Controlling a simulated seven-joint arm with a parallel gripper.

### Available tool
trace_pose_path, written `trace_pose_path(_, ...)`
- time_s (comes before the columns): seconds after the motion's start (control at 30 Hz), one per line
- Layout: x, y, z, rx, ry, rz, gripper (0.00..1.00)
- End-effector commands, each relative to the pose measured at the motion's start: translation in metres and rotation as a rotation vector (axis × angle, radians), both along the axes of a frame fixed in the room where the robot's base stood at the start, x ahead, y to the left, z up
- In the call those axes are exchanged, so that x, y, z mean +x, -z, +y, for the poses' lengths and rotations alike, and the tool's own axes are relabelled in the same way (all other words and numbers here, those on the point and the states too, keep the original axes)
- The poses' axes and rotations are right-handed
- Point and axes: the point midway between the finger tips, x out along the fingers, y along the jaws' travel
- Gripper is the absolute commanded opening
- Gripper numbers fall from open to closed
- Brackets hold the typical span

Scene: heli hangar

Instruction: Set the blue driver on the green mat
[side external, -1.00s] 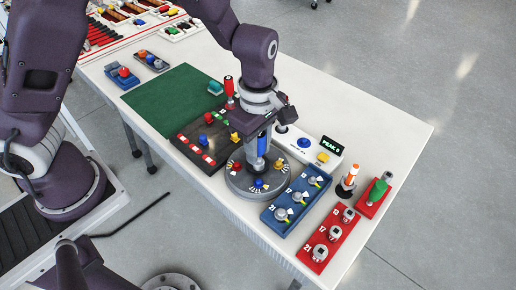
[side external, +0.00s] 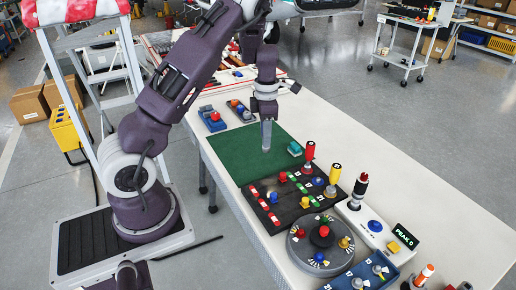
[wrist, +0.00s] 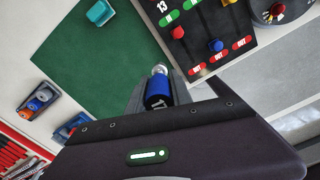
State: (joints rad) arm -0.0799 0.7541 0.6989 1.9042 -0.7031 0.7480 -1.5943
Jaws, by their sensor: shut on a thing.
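My gripper (side external: 266,148) points down over the green mat (side external: 245,165) in the side view. The wrist view shows my gripper (wrist: 158,95) shut on the blue driver (wrist: 158,92), with its blue body marked with a number and a silver end between the fingers. The green mat (wrist: 85,65) fills the left and middle of that view, behind the driver. In the side view the driver is hidden by the fingers. I cannot tell whether the driver touches the mat.
A teal block (side external: 294,149) sits at the mat's right edge. Most of the mat is clear.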

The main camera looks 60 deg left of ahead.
Motion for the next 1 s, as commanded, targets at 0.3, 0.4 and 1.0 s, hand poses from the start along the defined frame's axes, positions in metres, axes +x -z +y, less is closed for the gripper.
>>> trace_pose_path(0.3,-0.013,0.041,0.031,-0.002,-0.105,0.002,0.00)
trace_pose_path(0.4,-0.012,0.058,0.031,-0.002,-0.103,0.001,0.00)
trace_pose_path(1.0,-0.011,0.103,0.030,0.001,-0.100,-0.001,0.00)
